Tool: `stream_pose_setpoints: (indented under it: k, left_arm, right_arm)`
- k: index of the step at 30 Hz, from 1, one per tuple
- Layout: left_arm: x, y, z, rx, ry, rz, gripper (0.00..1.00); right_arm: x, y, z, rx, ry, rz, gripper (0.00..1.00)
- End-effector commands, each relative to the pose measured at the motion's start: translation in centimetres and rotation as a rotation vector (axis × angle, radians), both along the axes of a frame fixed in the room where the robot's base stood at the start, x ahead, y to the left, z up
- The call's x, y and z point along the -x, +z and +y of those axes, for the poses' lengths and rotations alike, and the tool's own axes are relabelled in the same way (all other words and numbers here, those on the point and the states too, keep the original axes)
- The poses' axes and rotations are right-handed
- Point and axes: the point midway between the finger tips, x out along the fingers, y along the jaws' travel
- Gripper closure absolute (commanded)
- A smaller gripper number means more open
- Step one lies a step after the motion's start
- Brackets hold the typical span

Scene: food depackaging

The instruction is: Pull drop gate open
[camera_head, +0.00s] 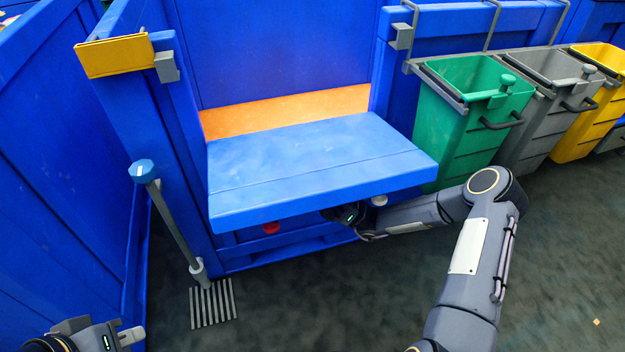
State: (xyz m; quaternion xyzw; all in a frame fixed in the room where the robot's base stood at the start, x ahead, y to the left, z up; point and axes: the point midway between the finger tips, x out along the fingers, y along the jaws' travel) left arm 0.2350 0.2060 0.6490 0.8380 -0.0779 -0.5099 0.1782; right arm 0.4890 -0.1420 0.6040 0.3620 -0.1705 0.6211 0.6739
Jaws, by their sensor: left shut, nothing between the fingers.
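The drop gate (315,165) is a thick blue panel at the front of the tall blue crate. It sticks out towards me, roughly flat, with an orange strip (290,112) behind it. My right gripper (345,214) is at the gate's front lower edge, right of its middle. Its fingers are hidden under the panel, so I cannot tell whether they touch it. My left gripper (72,326) is shut and empty at the bottom left corner, partly cut off and well apart from the gate.
A rake-like tool (176,228) with a blue knob leans left of the gate. Green (455,150), grey (533,133) and yellow (592,118) bins hang at the right. A yellow plate (115,56) tops the left post. The dark floor is clear in front.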

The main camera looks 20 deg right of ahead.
Motion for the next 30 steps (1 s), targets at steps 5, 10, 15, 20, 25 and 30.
stream_pose_setpoints:
  k: [5,10,15,20,25,30]
  left_arm:
    - [0.0,-0.09,0.01,0.0,0.0,0.0,1.0]
    - [0.0,-0.1,0.0,0.0,0.0,0.0,1.0]
    - [0.0,-0.09,0.0,0.0,0.0,0.0,1.0]
    - [0.0,-0.09,0.0,0.0,0.0,0.0,1.0]
    - [0.0,-0.09,0.0,0.0,0.0,0.0,1.0]
    - [0.0,-0.09,0.0,0.0,0.0,0.0,1.0]
  right_arm:
    - [0.01,-0.43,-0.02,-0.003,0.002,-0.001,1.0]
    - [0.0,-0.52,-0.02,-0.004,0.003,-0.002,1.0]
    - [0.0,-0.48,-0.01,-0.004,0.003,-0.002,1.0]
    - [0.0,-0.47,-0.01,-0.004,0.003,-0.002,0.78]
    - [0.04,-0.43,0.01,-0.005,0.004,-0.003,0.64]
    - [0.09,-0.4,0.04,-0.006,0.006,-0.004,0.64]
